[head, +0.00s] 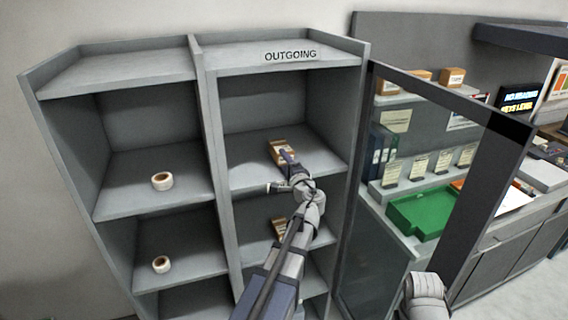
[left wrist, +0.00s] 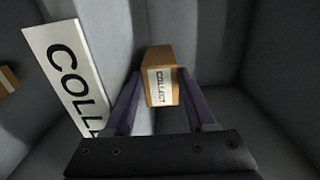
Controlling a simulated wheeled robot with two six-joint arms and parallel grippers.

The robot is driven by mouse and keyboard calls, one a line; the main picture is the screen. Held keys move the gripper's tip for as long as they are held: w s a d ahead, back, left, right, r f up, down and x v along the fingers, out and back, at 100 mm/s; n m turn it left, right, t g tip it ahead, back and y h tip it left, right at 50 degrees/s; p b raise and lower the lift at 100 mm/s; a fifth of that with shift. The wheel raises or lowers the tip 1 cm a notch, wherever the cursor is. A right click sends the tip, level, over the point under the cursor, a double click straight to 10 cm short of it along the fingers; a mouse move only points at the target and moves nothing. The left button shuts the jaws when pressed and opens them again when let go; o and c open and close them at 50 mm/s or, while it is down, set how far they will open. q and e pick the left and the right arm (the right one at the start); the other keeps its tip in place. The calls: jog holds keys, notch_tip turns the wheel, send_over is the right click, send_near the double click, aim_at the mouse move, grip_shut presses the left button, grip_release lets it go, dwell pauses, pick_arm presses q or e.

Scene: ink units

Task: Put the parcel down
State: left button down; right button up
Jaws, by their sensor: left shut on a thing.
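The parcel (head: 280,148) is a small brown box in the upper open compartment of the right shelf column, under the OUTGOING lettering. My left gripper (head: 289,158) reaches into that compartment and is shut on the parcel.
Another brown parcel (head: 278,228) lies one compartment below, partly hidden by my arm. Tape rolls (head: 162,181) stand in the left column. A white COLLECT sign (left wrist: 66,80) is close left of the fingers. A glass panel (head: 440,150) stands right of the shelves.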

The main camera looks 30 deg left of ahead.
pick_arm(q)
jog(key=shift+s+f, duration=0.15)
jog(key=shift+f, duration=0.1)
jog(key=c, duration=0.5)
grip_release()
jog(key=shift+r+p, duration=0.25)
jog(key=shift+p, duration=0.05)
jog(key=shift+r+p, duration=0.45)
jog(key=shift+p, duration=0.1)
jog(key=v, duration=1.2)
jog(key=shift+f, duration=0.15)
